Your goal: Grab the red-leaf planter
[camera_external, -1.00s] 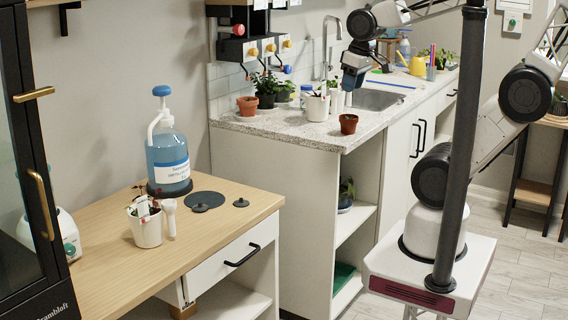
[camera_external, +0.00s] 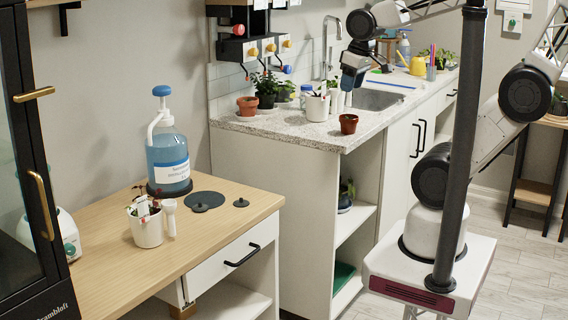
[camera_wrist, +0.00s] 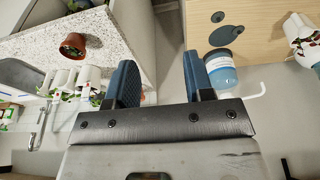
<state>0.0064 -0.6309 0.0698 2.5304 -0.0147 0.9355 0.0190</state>
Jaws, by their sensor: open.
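A white planter (camera_external: 147,230) with dark reddish and green leaves and a white tag stands upright on the wooden table in the external view. It seems to be the white planter (camera_wrist: 300,32) at the right edge of the wrist view. Another white planter (camera_external: 317,107) with leaves stands on the speckled counter; its leaf colour is unclear. In the external view my gripper (camera_external: 350,80) hangs above the counter near the sink.
A terracotta pot (camera_external: 348,124) stands near the counter's front edge, and another (camera_external: 247,106) at its left end. A tall blue pump bottle (camera_external: 168,160) stands behind the table planter. Dark discs (camera_external: 204,201) lie on the table. The table's front is bare.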

